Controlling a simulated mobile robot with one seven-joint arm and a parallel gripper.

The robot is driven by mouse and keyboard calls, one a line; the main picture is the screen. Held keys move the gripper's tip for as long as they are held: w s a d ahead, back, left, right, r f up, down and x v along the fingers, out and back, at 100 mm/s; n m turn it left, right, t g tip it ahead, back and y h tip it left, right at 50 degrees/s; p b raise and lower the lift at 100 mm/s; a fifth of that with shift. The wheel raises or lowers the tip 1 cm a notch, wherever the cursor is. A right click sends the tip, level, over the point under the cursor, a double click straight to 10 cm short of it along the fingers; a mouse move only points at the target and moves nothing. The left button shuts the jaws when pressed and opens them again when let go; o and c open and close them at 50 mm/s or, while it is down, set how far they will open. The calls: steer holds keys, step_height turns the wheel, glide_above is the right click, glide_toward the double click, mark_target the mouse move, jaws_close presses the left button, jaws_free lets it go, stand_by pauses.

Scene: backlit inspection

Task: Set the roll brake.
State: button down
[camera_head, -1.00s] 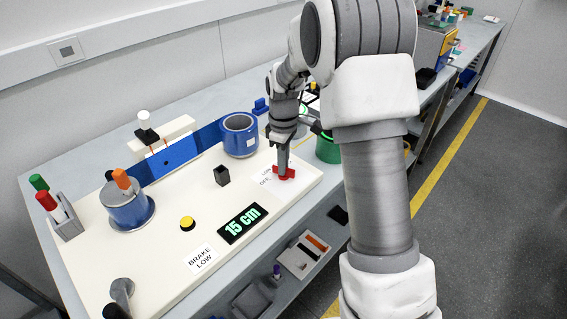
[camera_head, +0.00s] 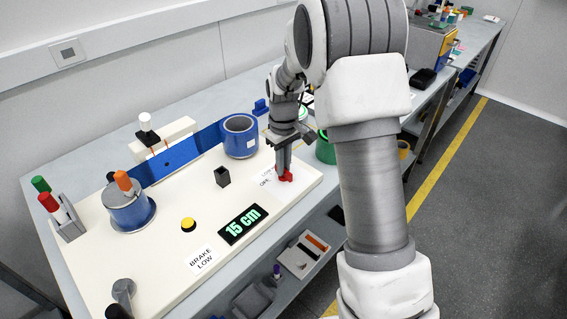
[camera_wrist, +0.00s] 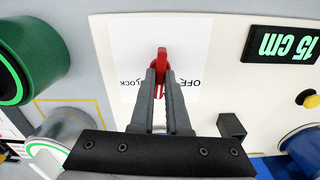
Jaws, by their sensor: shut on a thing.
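A red turning handle (camera_wrist: 162,55) stands on a white label plate (camera_wrist: 118,45) at the right end of the cream board. In the wrist view the plate shows upside-down text, OFF to the right of the handle and LOCK, partly hidden, to the left. The handle points between the two words. My gripper (camera_wrist: 161,78) is shut on it, with a finger on each side. In the head view the handle (camera_head: 286,176) shows low at my fingertips, and my fingers hide part of it and the label.
The cream board (camera_head: 165,265) also carries a display (camera_head: 242,224) reading 15 cm, a yellow button (camera_head: 188,224), a small black block (camera_head: 222,176), a BRAKE LOW label (camera_head: 201,259) and blue rolls (camera_head: 240,136). A green cylinder (camera_wrist: 30,55) stands close beside my gripper.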

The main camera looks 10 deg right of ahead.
steer(key=m+p, duration=0.1)
steer(key=m, duration=0.4)
steer(key=shift+r+m, duration=0.1)
steer(key=shift+m, duration=0.2)
steer(key=m, duration=0.5)
steer(key=shift+p, duration=0.4)
steer(key=c, duration=0.9)
jaws_free()
step_height(320, 180, up, 17)
steer(key=p, duration=0.1)
steer(key=shift+r, duration=0.15)
